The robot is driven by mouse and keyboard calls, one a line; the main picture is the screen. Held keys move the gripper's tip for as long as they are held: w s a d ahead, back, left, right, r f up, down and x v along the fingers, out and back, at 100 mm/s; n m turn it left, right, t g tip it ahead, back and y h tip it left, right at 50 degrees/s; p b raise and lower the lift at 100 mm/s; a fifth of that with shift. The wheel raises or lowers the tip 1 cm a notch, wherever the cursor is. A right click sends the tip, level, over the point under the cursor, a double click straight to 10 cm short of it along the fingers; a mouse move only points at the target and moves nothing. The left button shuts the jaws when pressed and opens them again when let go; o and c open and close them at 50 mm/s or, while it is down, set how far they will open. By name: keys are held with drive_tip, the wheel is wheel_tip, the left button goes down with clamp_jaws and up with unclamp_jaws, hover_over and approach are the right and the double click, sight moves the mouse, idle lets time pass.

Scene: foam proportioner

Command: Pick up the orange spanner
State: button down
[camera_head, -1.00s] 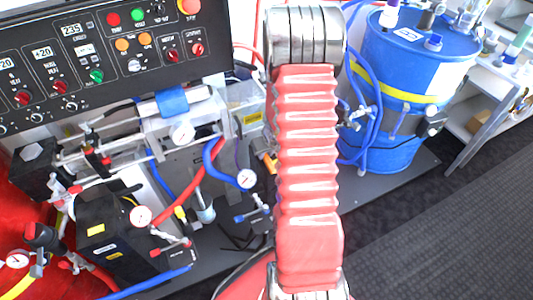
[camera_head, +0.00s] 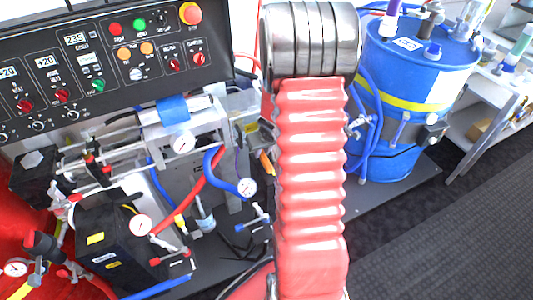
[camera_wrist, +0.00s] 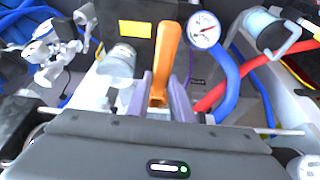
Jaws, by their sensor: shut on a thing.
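The orange spanner (camera_wrist: 167,50) stands up between the two purplish fingers of my gripper (camera_wrist: 162,90) in the wrist view. My gripper is shut on its lower part, and its upper end sticks out beyond the fingertips. Only a small orange piece (camera_head: 266,161), likely the spanner, shows at the arm's left edge.
A black control panel (camera_head: 110,62) stands at upper left above pumps, gauges and red and blue hoses. A blue drum (camera_head: 400,135) with a yellow band stands right of my arm. A pressure gauge (camera_wrist: 204,30) is close beside the spanner. Dark floor is clear at lower right.

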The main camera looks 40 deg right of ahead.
drive_tip(key=w+a, duration=0.2)
drive_tip(key=a, duration=0.6)
drive_tip(key=w+a, duration=0.3)
drive_tip(key=a, duration=0.6)
drive_tip(key=shift+a, duration=0.25)
drive_tip(key=shift+w, duration=0.1)
drive_tip(key=c, duration=2.2)
unclamp_jaws()
clamp_jaws()
